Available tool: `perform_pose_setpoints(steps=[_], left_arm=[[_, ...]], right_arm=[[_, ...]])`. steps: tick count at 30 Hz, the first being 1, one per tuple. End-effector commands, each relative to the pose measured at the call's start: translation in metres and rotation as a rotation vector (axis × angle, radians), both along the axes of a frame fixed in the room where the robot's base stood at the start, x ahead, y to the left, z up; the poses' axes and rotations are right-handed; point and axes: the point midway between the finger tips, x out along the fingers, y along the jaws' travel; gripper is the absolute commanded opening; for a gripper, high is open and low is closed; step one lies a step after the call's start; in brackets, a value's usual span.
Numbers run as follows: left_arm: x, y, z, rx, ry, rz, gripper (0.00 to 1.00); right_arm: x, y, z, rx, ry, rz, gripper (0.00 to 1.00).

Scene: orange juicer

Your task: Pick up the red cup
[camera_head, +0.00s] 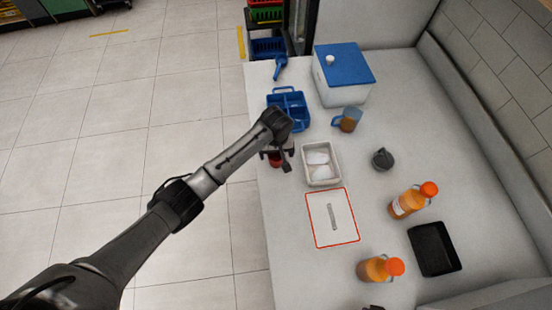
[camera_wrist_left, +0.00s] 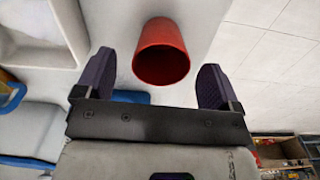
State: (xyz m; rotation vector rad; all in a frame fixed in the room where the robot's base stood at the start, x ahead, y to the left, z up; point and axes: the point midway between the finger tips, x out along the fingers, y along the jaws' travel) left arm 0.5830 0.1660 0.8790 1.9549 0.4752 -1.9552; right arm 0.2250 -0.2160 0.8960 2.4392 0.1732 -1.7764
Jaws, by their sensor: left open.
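The red cup (camera_head: 275,161) stands near the left edge of the white table, partly hidden by my left gripper (camera_head: 281,157). In the left wrist view the red cup (camera_wrist_left: 162,55) shows large, its round mouth toward the camera. My left gripper (camera_wrist_left: 158,68) is open, with one dark finger on each side of the cup. Gaps show between the cup and both fingers, so it is not gripped. My right gripper is not clearly in view.
A blue caddy (camera_head: 288,104) stands behind the gripper. A white tray (camera_head: 321,180) with pale items sits close on the right. A jug (camera_head: 348,120), a grey lidded item (camera_head: 382,159), orange bottles (camera_head: 408,203) and a black tray (camera_head: 434,250) stand farther right. The front-left tabletop is clear.

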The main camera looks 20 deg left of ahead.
Motion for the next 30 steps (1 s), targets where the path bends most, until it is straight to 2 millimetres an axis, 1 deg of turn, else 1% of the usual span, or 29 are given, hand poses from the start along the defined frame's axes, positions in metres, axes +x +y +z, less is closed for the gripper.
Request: perform_pose_setpoints(steps=[1,3,9,13,19,20,30], left_arm=[[0.000,0.001,-0.010,0.001,0.002,0.000,0.88],[0.000,0.002,-0.020,0.002,0.002,0.000,0.88],[0.000,0.002,-0.039,0.002,0.001,-0.001,0.88],[0.000,0.002,-0.043,0.001,0.000,-0.001,0.88],[0.001,0.002,-0.043,0.001,0.000,-0.001,0.88],[0.001,0.002,-0.043,0.001,0.000,-0.001,0.86],[0.001,0.002,-0.043,0.001,0.000,0.000,0.54]], right_arm=[[0.000,0.000,-0.004,0.000,0.000,0.000,0.00],[0.000,0.000,-0.007,0.000,0.000,0.000,0.00],[0.000,0.000,-0.012,-0.001,-0.001,0.001,0.00],[0.000,-0.001,-0.012,-0.004,-0.001,0.003,0.00],[0.000,-0.003,-0.012,-0.011,-0.001,0.007,0.00],[0.000,-0.003,-0.012,-0.011,-0.001,0.007,0.00],[0.000,-0.003,-0.012,-0.009,-0.001,0.006,0.00]])
